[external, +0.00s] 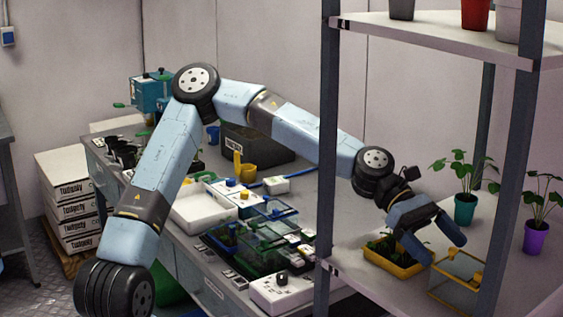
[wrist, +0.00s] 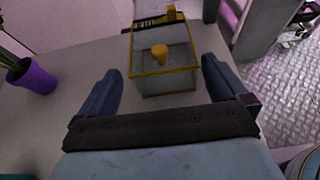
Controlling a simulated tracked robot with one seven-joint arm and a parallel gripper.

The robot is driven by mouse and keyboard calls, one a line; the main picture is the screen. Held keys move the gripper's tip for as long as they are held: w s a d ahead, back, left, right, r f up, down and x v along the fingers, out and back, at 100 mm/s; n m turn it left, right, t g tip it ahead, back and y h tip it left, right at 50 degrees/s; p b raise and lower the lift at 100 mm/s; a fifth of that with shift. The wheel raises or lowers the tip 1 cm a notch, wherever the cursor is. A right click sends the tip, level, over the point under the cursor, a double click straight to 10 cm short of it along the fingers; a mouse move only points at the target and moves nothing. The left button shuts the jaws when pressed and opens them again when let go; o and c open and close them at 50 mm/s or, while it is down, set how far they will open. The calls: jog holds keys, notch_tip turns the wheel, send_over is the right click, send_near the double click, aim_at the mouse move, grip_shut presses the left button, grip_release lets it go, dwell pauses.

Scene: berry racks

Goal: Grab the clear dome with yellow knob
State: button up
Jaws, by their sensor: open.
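The clear dome (wrist: 165,77) is a box-shaped transparent cover with yellow edges and a yellow knob (wrist: 159,52) on top. In the external view the dome (external: 452,290) stands on the lower rack shelf near its front edge, partly hidden behind the rack post. My gripper (wrist: 163,88) is open, with one finger on each side of the dome's near part in the wrist view. In the external view my gripper (external: 447,250) hangs just above and behind the dome. I cannot tell whether the fingers touch it.
A yellow tray of seedlings (external: 400,262) sits left of the dome on the shelf (external: 530,255). A teal pot (external: 465,210) and a purple pot (external: 536,237) with plants stand farther back. A dark rack post (external: 505,190) rises in front. An upper shelf (external: 425,33) is overhead.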

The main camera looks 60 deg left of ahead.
aim_at(450, 257)
jog(key=shift+x, duration=2.65)
jog(key=shift+s, duration=0.1)
jog(key=c, duration=0.7)
jog(key=shift+o, duration=0.2)
